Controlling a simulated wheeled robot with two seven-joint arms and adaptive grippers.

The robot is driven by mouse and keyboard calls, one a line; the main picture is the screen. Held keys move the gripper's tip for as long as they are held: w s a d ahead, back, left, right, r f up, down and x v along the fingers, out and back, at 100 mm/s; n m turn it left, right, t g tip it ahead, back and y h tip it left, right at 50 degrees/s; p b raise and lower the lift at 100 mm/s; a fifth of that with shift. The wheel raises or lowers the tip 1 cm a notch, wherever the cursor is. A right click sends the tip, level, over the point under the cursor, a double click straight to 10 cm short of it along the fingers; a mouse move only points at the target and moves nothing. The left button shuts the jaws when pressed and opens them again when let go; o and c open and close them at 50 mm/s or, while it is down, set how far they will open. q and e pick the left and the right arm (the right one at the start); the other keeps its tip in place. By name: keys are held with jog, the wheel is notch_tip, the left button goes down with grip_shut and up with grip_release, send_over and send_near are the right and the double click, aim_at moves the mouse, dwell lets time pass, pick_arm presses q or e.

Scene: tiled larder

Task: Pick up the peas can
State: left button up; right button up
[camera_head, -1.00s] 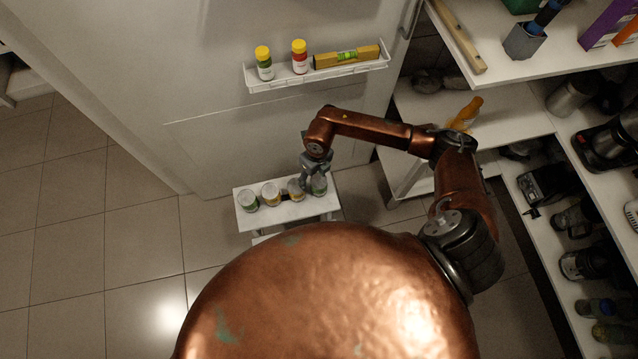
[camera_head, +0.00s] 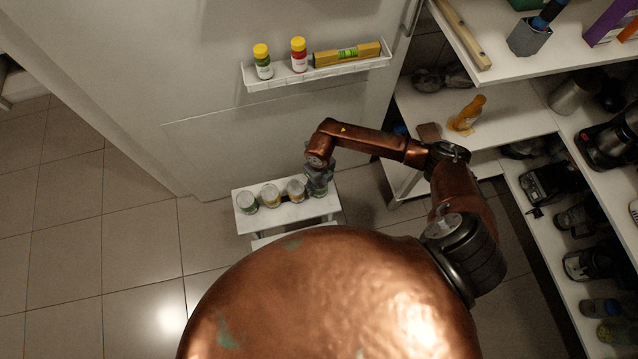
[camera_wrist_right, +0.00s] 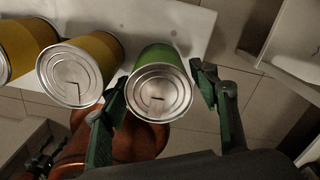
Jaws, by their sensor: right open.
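A green can (camera_wrist_right: 157,58) with a silver lid stands at the right end of the row on the small white stand; its label text cannot be read. My right gripper (camera_head: 318,186) is over this can and mostly hides it in the head view. In the right wrist view, the open fingers of my right gripper (camera_wrist_right: 158,80) are on either side of the can, with a gap at the right finger. Another green-labelled can (camera_head: 247,202) stands at the left end of the row. I cannot tell from lettering which is peas. My left gripper is not in view.
Two yellow cans (camera_head: 270,196) (camera_head: 296,190) stand between the green ones, the nearer one close to my left-hand finger in the wrist view. The white stand (camera_head: 284,216) is by a white door panel with a rack (camera_head: 320,76). Shelves (camera_head: 520,110) fill the right side.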

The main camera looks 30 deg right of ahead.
jog(key=shift+c, duration=0.7)
jog(key=c, duration=1.1)
